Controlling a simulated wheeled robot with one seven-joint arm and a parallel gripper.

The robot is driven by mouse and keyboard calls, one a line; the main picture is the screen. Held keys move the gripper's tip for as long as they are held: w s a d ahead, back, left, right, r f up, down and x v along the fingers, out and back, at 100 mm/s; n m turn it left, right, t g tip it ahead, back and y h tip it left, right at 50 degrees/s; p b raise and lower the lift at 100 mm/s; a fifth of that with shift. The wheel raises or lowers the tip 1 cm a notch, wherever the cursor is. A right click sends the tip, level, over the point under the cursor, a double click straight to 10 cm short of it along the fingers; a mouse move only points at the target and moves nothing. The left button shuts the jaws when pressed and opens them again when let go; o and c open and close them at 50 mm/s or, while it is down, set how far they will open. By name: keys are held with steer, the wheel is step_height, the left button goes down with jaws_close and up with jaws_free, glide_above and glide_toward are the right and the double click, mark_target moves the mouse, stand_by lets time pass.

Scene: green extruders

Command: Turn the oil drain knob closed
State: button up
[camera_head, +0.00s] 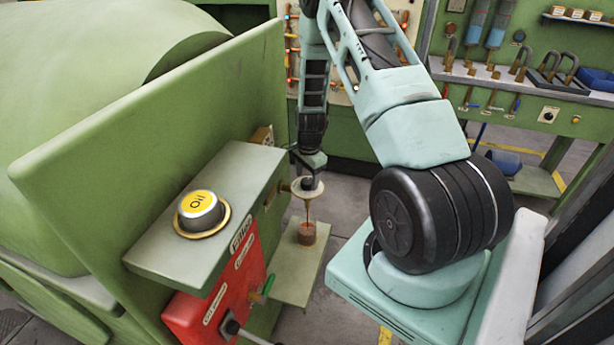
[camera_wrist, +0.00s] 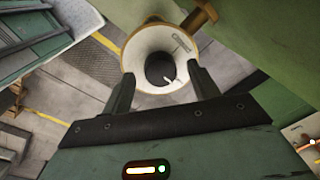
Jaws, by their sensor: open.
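The oil drain knob shows in the wrist view as a dark round centre (camera_wrist: 160,68) on a cream disc (camera_wrist: 137,58) with small lettering that I cannot read. In the head view the pale disc (camera_head: 300,190) sits at the green machine's right side, partly covered by my gripper (camera_head: 310,168). A thin brown stream runs below it towards a brown container (camera_head: 306,234). In the wrist view my open gripper (camera_wrist: 163,86) has one finger on each side of the disc's lower part. Contact cannot be told. A brass fitting (camera_wrist: 200,17) is at the disc's upper right.
A green shelf with a yellow-topped Oil cap (camera_head: 201,210) is left of the disc. Below it is a red labelled box (camera_head: 215,300). A lower green ledge (camera_head: 295,265) carries the container.

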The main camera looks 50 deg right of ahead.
steer(key=shift+f, duration=0.6)
steer(key=c, duration=1)
steer(key=shift+o, duration=0.2)
